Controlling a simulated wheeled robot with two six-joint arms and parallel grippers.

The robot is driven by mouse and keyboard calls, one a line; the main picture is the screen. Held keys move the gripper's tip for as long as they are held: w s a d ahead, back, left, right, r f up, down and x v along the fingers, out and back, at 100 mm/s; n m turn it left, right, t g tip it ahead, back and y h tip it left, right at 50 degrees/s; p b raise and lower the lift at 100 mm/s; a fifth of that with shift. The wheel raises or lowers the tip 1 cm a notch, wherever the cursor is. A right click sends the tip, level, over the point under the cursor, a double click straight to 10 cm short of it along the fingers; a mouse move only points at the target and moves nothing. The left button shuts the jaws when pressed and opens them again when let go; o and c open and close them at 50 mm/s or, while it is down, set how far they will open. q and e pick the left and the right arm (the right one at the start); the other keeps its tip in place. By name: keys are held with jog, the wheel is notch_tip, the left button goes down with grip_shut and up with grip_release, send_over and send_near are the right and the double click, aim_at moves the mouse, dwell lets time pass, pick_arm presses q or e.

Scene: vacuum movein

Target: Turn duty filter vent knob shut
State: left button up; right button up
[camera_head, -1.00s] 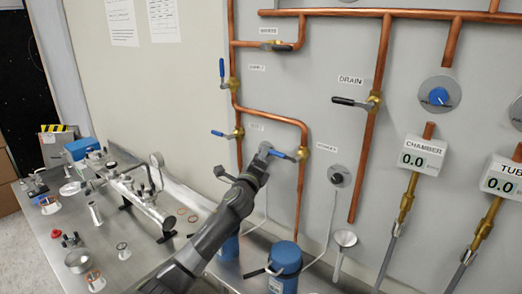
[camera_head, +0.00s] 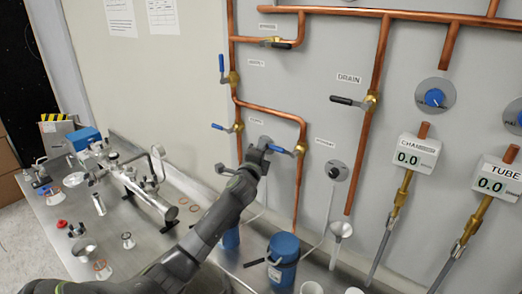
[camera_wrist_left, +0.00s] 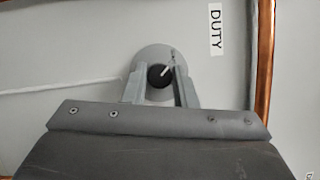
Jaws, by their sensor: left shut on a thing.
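The duty vent knob is a small dark round knob (camera_wrist_left: 154,77) with a white pointer line, on a round grey plate in the left wrist view. The DUTY label (camera_wrist_left: 215,30) is on the wall beside it. My left gripper (camera_wrist_left: 160,82) has one finger on each side of the knob and is shut on it. In the head view my left gripper (camera_head: 256,158) is at the wall and hides the knob, left of a blue-handled valve (camera_head: 280,149). My right gripper is not in view.
Copper pipes (camera_head: 270,110) with valves run close around the gripper. A blue canister (camera_head: 284,262) stands below on the metal bench. A metal tube assembly (camera_head: 140,195) lies on the bench at left.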

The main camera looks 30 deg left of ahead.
pick_arm(q)
jog(key=o, duration=1)
jog(key=shift+s, duration=0.1)
jog(key=b+v, duration=0.4)
jog(key=v, duration=1.3)
jog(key=shift+s+f, duration=0.15)
